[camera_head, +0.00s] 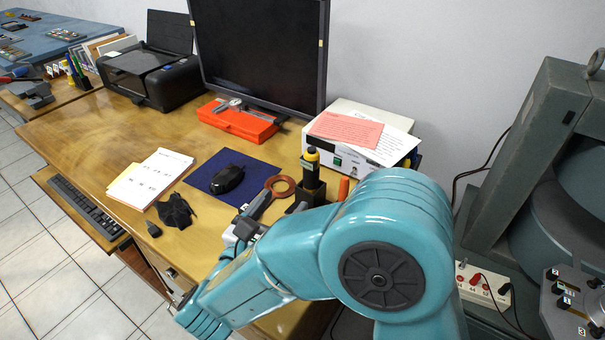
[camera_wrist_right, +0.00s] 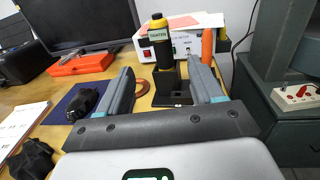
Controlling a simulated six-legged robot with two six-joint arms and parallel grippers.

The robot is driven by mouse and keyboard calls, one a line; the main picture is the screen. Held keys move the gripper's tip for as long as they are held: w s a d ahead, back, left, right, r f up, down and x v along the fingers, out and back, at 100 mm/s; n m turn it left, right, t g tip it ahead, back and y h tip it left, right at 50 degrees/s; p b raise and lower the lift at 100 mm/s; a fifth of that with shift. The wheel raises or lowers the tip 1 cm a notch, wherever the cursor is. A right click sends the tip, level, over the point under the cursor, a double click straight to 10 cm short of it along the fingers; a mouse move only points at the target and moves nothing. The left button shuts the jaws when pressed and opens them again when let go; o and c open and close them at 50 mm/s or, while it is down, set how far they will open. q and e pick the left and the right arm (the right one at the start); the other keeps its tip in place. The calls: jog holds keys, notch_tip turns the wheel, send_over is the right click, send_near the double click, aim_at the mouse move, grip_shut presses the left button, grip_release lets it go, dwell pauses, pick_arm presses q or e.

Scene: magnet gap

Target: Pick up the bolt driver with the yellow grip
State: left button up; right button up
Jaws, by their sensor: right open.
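The bolt driver (camera_head: 312,172) is a dark cylinder with a yellow band near its black top. It stands upright in a black holder (camera_head: 318,192) on the wooden desk, in front of a white instrument box. In the right wrist view the bolt driver (camera_wrist_right: 163,52) shows a label reading TIGHTEN. My right gripper (camera_head: 276,208) is open and empty, on the near side of the holder. In the right wrist view its fingers (camera_wrist_right: 161,78) spread left and right, with the bolt driver beyond and between them, apart from both. My left gripper is not in view.
An orange-handled tool (camera_wrist_right: 208,43) stands right of the driver. A copper ring (camera_head: 280,186) lies left of the holder, beside a blue mat (camera_head: 237,168) with a black mouse. The instrument box (camera_head: 345,160) bears papers. A monitor and a red case stand behind.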

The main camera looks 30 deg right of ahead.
aim_at(309, 170)
jog(key=x, duration=1)
jog(key=shift+d+b, duration=0.35)
jog(key=x, duration=0.5)
jog(key=shift+r, duration=0.1)
grip_shut()
